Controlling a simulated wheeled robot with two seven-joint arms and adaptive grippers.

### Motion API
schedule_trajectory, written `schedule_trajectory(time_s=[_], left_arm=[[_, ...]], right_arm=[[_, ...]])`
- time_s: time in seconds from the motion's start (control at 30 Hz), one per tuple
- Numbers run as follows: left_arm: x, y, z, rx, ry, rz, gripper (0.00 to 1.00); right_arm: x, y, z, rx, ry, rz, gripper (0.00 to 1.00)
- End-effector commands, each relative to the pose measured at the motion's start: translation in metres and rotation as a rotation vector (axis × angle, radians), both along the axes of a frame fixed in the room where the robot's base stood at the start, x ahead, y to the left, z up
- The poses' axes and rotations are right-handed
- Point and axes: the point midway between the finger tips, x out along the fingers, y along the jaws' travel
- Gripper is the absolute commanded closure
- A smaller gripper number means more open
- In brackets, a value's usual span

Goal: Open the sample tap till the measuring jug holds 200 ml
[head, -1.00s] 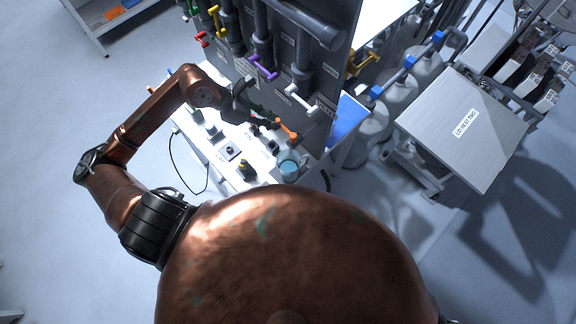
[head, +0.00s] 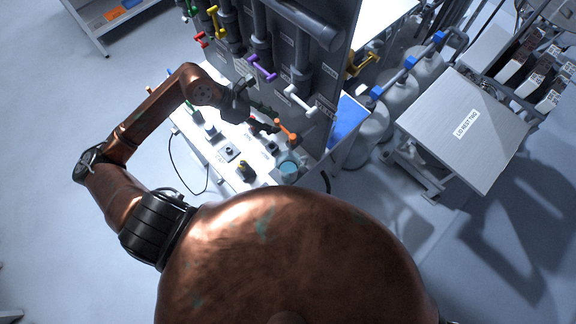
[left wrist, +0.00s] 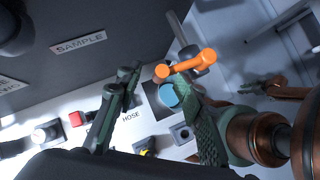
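The sample tap's orange handle (head: 286,132) sits low on the dark panel. In the left wrist view, the orange handle (left wrist: 188,65) lies slanted near the tip of the right-hand finger; whether they touch, I cannot tell. A SAMPLE label (left wrist: 78,44) is on the panel there. My left gripper (head: 264,119) is open beside the handle, its fingers (left wrist: 158,110) wide apart with nothing clasped. The measuring jug (head: 289,170), with blue in it, stands on the bench below the tap. It shows partly between the fingers (left wrist: 168,97); its level is unreadable.
Purple (head: 262,67) and white (head: 300,99) handles stick out from the panel above the orange one. Small fittings, one black and yellow (head: 245,169), stand on the white bench. A lid rest table (head: 465,130) stands to the right.

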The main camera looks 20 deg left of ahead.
Motion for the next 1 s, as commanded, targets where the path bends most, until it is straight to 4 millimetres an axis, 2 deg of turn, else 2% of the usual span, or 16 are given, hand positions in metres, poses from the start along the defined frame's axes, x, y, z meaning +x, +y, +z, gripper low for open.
schedule_trajectory(time_s=[0.6, 1.0], left_arm=[[-0.015, 0.024, 0.036, 0.001, -0.001, 0.000, 0.65], [-0.017, 0.026, 0.038, 0.000, -0.001, -0.001, 0.65]], right_arm=[[0.001, 0.000, 0.012, 0.000, -0.002, 0.000, 0.75], [0.001, -0.002, 0.012, -0.002, -0.002, 0.001, 0.75]])
